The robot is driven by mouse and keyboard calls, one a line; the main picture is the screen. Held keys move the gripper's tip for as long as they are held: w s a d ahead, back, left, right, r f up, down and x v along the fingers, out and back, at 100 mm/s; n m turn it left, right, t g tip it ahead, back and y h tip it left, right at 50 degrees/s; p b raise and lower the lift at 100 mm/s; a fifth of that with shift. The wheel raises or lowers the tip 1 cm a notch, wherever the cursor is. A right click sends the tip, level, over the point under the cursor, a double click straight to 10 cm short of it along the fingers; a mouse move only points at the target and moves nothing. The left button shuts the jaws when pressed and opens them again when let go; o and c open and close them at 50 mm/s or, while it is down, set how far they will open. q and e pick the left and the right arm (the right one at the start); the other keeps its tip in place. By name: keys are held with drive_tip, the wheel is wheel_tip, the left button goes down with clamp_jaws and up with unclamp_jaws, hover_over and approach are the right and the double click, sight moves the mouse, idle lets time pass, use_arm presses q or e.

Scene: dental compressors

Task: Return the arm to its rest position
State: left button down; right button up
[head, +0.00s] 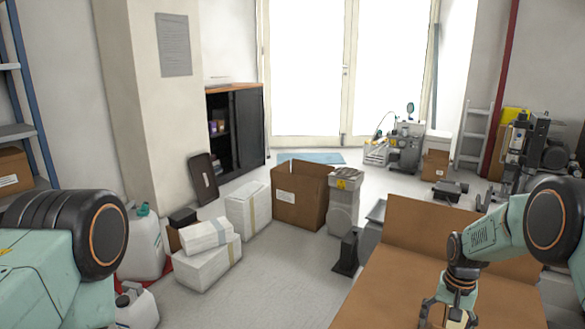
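My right arm (500,232) comes in from the right edge, bent at a dark round joint. Its gripper (448,315) points down at the bottom of the head view, in front of a large open cardboard box (385,290). The fingers look spread apart, with no object visible between them; the fingertips are near or beyond the lower edge of the picture. My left arm (40,265) shows only as a teal link and a dark round joint at the lower left. My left gripper is out of view.
White parcels (207,268), an open carton (300,195) and white canisters (143,245) stand on the floor at left and centre. A black cabinet (248,125) stands behind. Compressor equipment (408,145) is at the back right. Grey floor (290,270) is clear in the middle.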

drive_tip(key=shift+r, duration=0.2)
wheel_tip(320, 180, up, 11)
wheel_tip(320, 180, down, 12)
drive_tip(key=shift+r, duration=0.15)
wheel_tip(320, 180, up, 4)
drive_tip(key=p, duration=0.3)
drive_tip(key=shift+s, duration=0.1)
wheel_tip(320, 180, up, 2)
drive_tip(key=shift+r+p, duration=0.1)
drive_tip(key=shift+p, duration=0.9)
drive_tip(key=shift+r+p, duration=0.85)
drive_tip(key=shift+r, duration=0.25)
drive_tip(key=shift+f, duration=0.15)
